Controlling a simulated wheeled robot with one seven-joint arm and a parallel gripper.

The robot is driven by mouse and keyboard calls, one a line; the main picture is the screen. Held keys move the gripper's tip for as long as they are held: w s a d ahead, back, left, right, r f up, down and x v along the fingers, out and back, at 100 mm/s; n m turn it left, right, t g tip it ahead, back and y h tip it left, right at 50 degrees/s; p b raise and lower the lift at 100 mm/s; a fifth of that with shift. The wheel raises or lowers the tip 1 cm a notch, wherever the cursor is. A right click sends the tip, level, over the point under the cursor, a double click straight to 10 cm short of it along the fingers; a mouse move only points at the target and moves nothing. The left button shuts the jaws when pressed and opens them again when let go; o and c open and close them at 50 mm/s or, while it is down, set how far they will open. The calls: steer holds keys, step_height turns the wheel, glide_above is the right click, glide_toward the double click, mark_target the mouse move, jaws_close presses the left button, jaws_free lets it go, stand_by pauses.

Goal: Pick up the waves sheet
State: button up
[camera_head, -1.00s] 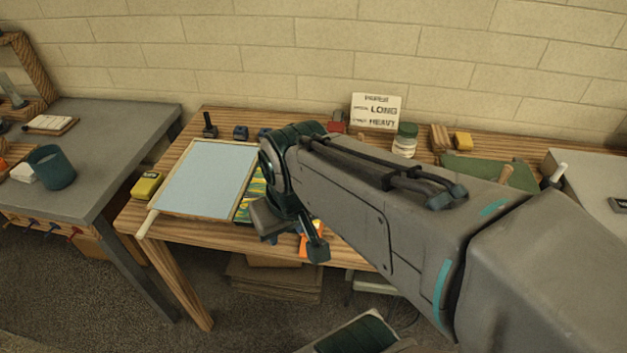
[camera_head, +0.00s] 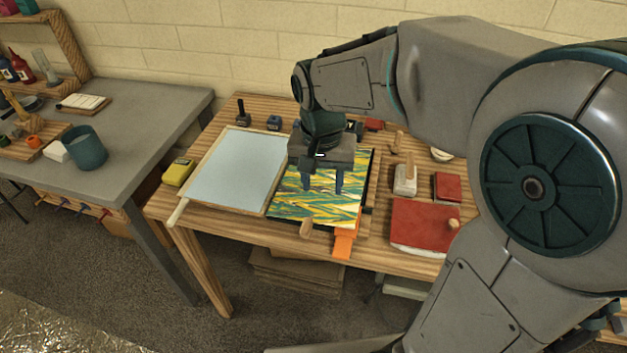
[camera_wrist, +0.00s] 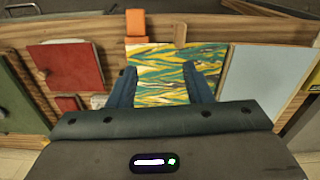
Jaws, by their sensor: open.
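The waves sheet (camera_head: 318,207), with yellow, green and white wavy bands, lies flat on the wooden table in the head view, beside the pale blue tray. It also shows in the wrist view (camera_wrist: 160,72), between my fingers. My gripper (camera_head: 322,188) is above the sheet and points down. Its two fingers are apart with nothing between them, and they also show in the wrist view (camera_wrist: 160,88). I cannot tell the exact gap between the fingertips and the sheet. My gripper and wrist hide the sheet's far part in the head view.
The pale blue tray (camera_head: 275,193) lies left of the sheet. An orange piece (camera_head: 343,244) sits at the table's front edge by the sheet.

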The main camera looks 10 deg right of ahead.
steer(key=w+a+f, duration=0.2)
steer(key=w+a, duration=0.1)
steer(key=a, duration=0.1)
steer(key=m+h, duration=0.1)
glide_above(306, 222)
steer(key=shift+g, duration=0.3)
step_height(306, 222, down, 9)
steer(key=shift+a+f, duration=0.1)
step_height(306, 222, down, 5)
steer(key=shift+r+p, duration=0.15)
steer(key=shift+p, duration=0.5)
